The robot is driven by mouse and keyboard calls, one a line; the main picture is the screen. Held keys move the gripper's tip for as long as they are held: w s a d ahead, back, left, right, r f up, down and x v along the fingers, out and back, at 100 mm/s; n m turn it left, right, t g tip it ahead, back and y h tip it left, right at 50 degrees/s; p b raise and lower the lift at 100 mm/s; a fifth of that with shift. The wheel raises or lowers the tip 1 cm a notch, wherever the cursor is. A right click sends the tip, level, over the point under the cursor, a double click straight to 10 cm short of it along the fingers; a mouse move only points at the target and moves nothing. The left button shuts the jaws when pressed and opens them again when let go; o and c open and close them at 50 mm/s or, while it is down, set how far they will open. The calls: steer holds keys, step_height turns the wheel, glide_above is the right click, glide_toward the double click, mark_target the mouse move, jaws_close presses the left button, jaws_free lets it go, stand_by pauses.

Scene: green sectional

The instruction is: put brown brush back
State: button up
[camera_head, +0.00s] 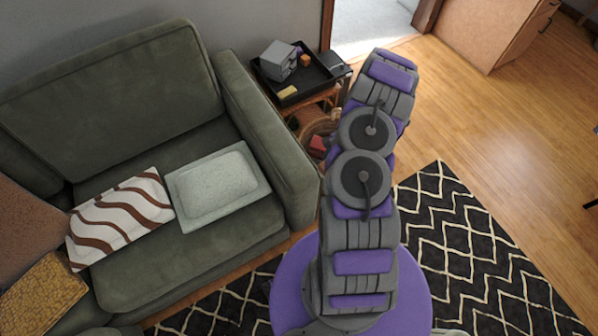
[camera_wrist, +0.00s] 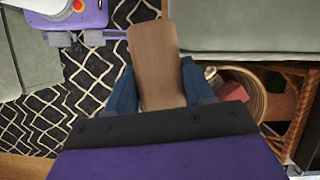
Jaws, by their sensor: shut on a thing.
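The brown brush (camera_wrist: 154,60) shows in the wrist view as a flat, wood-coloured piece with a rounded end, pointing away from my wrist. My gripper (camera_wrist: 160,88) has its blue fingers on either side of the brush and is shut on it. The brush is beside a round woven basket (camera_wrist: 257,88), apart from it in the picture; the height between them is unclear. In the head view my arm hides the gripper and brush.
A side table with a black tray (camera_head: 317,82) holds a grey box (camera_head: 279,60), a yellow block (camera_head: 287,92) and an orange block (camera_head: 305,60). The green sofa (camera_head: 268,135) stands left. Red items (camera_wrist: 232,90) lie in the basket. Wooden floor (camera_head: 450,110) is open at right.

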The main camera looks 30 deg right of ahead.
steer(key=shift+s+d+f+m+t, duration=0.3)
steer(key=shift+s+d+f+m, duration=0.45)
steer(key=shift+s, duration=0.2)
steer(key=shift+w+a+f, duration=0.1)
steer(key=shift+a+f, duration=0.1)
steer(key=shift+a, duration=0.05)
steer(key=w+a+b, duration=0.1)
steer(key=w+a, duration=0.2)
steer(key=a, duration=0.1)
steer(key=w+a+f+b, duration=0.1)
steer(key=w+a, duration=0.2)
steer(key=a, duration=0.1)
steer(key=w+a+b, duration=0.1)
steer(key=w+a, duration=0.2)
steer(key=a, duration=0.1)
steer(key=shift+w+f, duration=0.15)
steer(key=shift+f, duration=0.1)
step_height(320, 180, down, 4)
steer(key=shift+d+r+b, duration=0.1)
steer(key=shift+r+b, duration=0.1)
steer(key=shift+b, duration=0.6)
steer(key=shift+r, duration=0.15)
steer(key=o, duration=1)
